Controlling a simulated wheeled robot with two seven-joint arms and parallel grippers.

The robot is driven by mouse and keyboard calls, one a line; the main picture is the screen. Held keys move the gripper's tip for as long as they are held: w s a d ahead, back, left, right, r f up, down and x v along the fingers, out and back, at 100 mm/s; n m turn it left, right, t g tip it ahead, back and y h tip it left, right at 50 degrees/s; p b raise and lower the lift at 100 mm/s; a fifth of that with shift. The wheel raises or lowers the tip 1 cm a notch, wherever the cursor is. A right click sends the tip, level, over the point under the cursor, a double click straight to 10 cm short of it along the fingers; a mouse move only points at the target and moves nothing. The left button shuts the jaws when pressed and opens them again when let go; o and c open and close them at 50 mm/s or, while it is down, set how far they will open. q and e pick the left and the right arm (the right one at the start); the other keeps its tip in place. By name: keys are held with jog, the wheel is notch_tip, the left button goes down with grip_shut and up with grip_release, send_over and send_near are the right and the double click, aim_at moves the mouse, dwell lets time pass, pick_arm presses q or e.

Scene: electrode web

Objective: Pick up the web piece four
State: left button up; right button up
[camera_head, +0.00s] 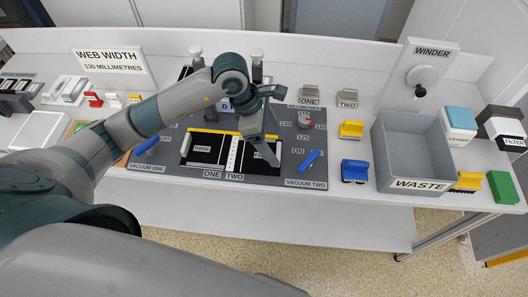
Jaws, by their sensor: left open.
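Two black web pieces lie side by side on the grey board (225,184) in the middle of the table. The left piece (205,158) has a label that reads THREE. The right piece (258,168) has its label mostly hidden by my gripper, so I cannot read it. A white ruled strip (232,155) runs between them. My left gripper (268,150) is open, pointing down over the right piece. I cannot tell whether its fingers touch the piece. My right gripper is not in view.
Blue levers (310,160) for the vacuums sit at both sides of the board. A grey WASTE bin (424,184) stands to the right, with yellow and blue blocks (354,171) beside it. A winder (421,78) stands behind. The table's front strip is clear.

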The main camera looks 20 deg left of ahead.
aim_at(278, 151)
pick_arm(q)
jog(key=shift+p+x, duration=0.6)
jog(key=shift+x, duration=1.1)
jog(key=shift+s+a, duration=0.15)
jog(key=shift+c, duration=0.7)
jog(key=c, duration=1.1)
